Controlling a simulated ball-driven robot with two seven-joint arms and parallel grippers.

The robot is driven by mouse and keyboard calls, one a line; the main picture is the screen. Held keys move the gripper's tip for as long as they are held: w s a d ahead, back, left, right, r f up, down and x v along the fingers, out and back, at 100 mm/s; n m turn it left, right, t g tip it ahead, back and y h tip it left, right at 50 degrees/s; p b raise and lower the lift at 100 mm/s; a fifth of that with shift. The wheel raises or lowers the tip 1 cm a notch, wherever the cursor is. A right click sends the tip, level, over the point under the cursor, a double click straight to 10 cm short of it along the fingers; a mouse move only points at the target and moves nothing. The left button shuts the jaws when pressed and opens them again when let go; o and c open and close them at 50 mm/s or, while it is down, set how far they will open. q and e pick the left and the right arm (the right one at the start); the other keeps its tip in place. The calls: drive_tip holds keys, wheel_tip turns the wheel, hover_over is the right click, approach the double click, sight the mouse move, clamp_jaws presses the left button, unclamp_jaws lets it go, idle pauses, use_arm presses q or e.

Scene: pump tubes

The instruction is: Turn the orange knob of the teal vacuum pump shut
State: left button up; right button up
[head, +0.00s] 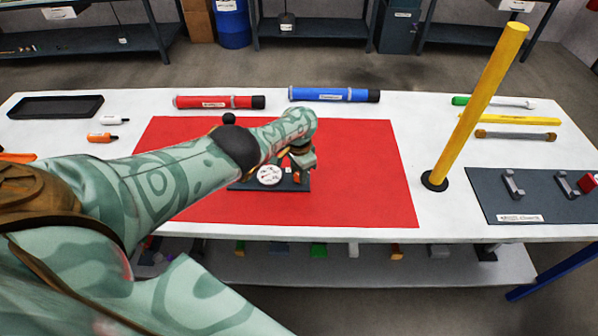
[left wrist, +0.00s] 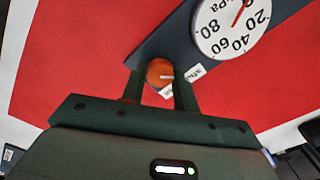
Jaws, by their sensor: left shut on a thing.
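The orange knob (left wrist: 160,72) sits on a dark base plate (left wrist: 185,47) beside a round white gauge (left wrist: 232,28) with a red needle. My left gripper (left wrist: 160,76) is shut on the knob, with one finger on each side of it. In the head view the left gripper (head: 304,168) reaches down over the right end of the plate (head: 240,187), just right of the gauge (head: 269,175). My left arm covers part of this area, and I cannot make out a teal pump body. My right gripper is not in view.
The plate lies on a red mat (head: 365,185) on a white table (head: 440,215). A red tube (head: 215,102) and a blue tube (head: 335,95) lie behind the mat. A tall yellow post (head: 475,105) and a dark board (head: 530,200) stand right. A black tray (head: 55,107) lies left.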

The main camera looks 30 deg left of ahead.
use_arm(q)
drive_tip(key=o, duration=1)
drive_tip(key=shift+r, duration=0.1)
wheel_tip(320, 180, up, 16)
drive_tip(key=p, duration=1.3)
